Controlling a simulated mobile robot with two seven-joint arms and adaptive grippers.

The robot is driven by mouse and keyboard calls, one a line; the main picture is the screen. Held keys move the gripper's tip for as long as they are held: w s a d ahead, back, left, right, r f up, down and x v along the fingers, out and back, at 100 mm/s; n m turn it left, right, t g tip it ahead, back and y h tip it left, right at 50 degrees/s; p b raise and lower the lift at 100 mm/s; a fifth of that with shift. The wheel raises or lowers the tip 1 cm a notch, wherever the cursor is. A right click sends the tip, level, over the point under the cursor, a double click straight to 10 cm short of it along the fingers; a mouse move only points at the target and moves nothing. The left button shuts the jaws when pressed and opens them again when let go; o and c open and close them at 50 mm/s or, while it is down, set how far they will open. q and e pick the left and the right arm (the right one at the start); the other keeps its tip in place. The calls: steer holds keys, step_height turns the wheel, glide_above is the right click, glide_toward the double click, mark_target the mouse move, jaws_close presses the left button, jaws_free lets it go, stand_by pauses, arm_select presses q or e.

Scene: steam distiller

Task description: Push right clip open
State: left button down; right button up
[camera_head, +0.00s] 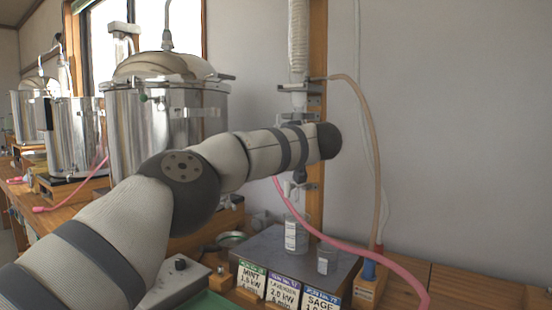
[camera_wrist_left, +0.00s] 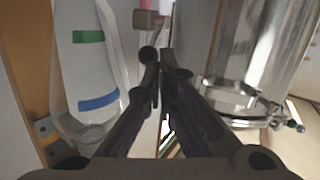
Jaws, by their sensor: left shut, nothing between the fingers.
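The nearest steel pot (camera_head: 150,115) with its domed lid stands left of centre in the head view. A metal clip (camera_head: 221,77) sticks out at the right of its rim. In the left wrist view a shiny steel pot (camera_wrist_left: 262,60) fills the right side, with a clamp-like fitting (camera_wrist_left: 284,121) low on its rim; I cannot tell if that is the right clip. My left gripper (camera_wrist_left: 160,62) is shut and empty, its fingers together beside the pot and apart from it. In the head view my left arm crosses in front of the pot and the gripper is hidden.
A clear vessel with green and blue bands (camera_wrist_left: 88,70) stands close left of the fingers. A white column (camera_head: 298,45) rises on a wooden post. A pink hose (camera_head: 345,245), beakers (camera_head: 291,235) and labelled boxes (camera_head: 284,290) lie below my arm.

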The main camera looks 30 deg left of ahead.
arm_select(q)
steer(key=shift+w+a+r, duration=0.15)
arm_select(e)
steer(key=shift+s, duration=0.1)
arm_select(q)
steer(key=shift+w+a+r, duration=0.1)
steer(key=shift+a+r, duration=0.1)
steer(key=shift+a, duration=0.25)
steer(key=shift+w+a+r, duration=0.1)
steer(key=shift+a+r, duration=0.15)
steer(key=shift+a, duration=0.6)
steer(key=shift+w+a+r, duration=0.1)
steer(key=shift+a+r, duration=0.1)
steer(key=shift+a, duration=0.65)
arm_select(e)
steer(key=shift+s+a+f, duration=0.2)
steer(key=shift+f, duration=0.1)
arm_select(q)
steer(key=s+d+r+p, duration=0.4)
steer(key=s+d+r, duration=0.3)
steer(key=s+d, duration=0.1)
steer(key=shift+s+d+r, duration=0.2)
steer(key=shift+s+d, duration=0.05)
arm_select(e)
steer(key=w+d+r+t, duration=0.1)
steer(key=w+r+t, duration=0.1)
steer(key=w+r, duration=0.3)
steer(key=shift+w+d+r, duration=0.15)
steer(key=shift+d+r, duration=0.1)
steer(key=shift+r, duration=0.25)
